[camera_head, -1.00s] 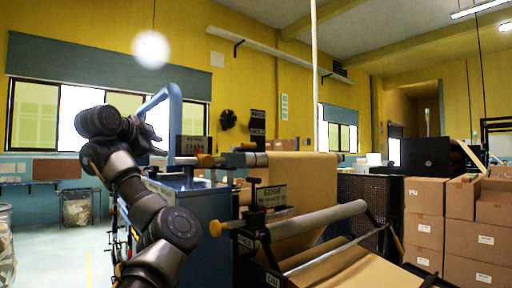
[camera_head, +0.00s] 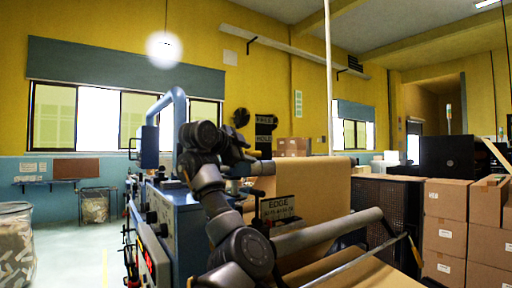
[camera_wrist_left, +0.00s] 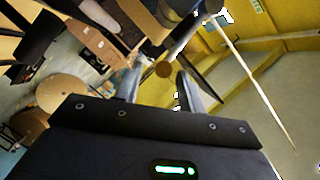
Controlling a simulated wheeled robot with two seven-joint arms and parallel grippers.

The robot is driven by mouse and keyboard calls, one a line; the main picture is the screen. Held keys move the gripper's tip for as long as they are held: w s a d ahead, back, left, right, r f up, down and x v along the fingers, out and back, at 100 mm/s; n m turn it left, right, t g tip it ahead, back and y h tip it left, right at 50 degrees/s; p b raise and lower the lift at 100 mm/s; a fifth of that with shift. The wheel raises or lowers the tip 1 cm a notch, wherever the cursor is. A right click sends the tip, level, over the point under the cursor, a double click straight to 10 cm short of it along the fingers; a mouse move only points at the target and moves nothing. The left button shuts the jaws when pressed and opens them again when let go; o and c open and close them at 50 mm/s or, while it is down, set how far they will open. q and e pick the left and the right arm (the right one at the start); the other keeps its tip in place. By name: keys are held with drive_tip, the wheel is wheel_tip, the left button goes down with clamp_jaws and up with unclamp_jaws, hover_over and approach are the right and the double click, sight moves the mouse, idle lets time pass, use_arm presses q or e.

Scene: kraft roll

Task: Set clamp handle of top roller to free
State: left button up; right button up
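The top roller (camera_head: 263,168) shows as a short grey piece beside the hanging kraft paper (camera_head: 325,190). Its clamp handle is hidden behind my left arm in the head view. In the left wrist view a round brown-yellow knob (camera_wrist_left: 163,69), which looks like the handle's end, appears between the fingertips of my left gripper (camera_wrist_left: 160,78). The fingers are apart, with gaps on both sides of the knob; I cannot tell whether they touch it. In the head view my left gripper (camera_head: 248,160) is near the top roller's left end, partly hidden by its own wrist. My right gripper is out of view.
A blue machine cabinet (camera_head: 178,225) with a tall blue bar (camera_head: 178,105) stands left of my arm. An EDGE sign (camera_head: 278,207) and a lower grey roller (camera_head: 345,225) are to the right. Stacked cartons (camera_head: 445,230) fill the right side. Open floor lies at left.

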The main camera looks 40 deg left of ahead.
use_arm(q)
drive_tip(key=shift+r+p+x, duration=0.2)
drive_tip(key=shift+p+x, duration=0.45)
drive_tip(key=shift+x, duration=0.45)
drive_tip(key=shift+w+a+f, duration=0.1)
drive_tip(key=shift+w, duration=0.2)
drive_tip(key=shift+w+f+p, duration=0.25)
drive_tip(key=shift+w+p, duration=0.05)
drive_tip(key=shift+w, duration=0.1)
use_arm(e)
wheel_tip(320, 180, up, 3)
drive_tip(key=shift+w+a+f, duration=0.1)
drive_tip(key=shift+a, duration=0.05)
use_arm(q)
drive_tip(key=shift+c, duration=0.3)
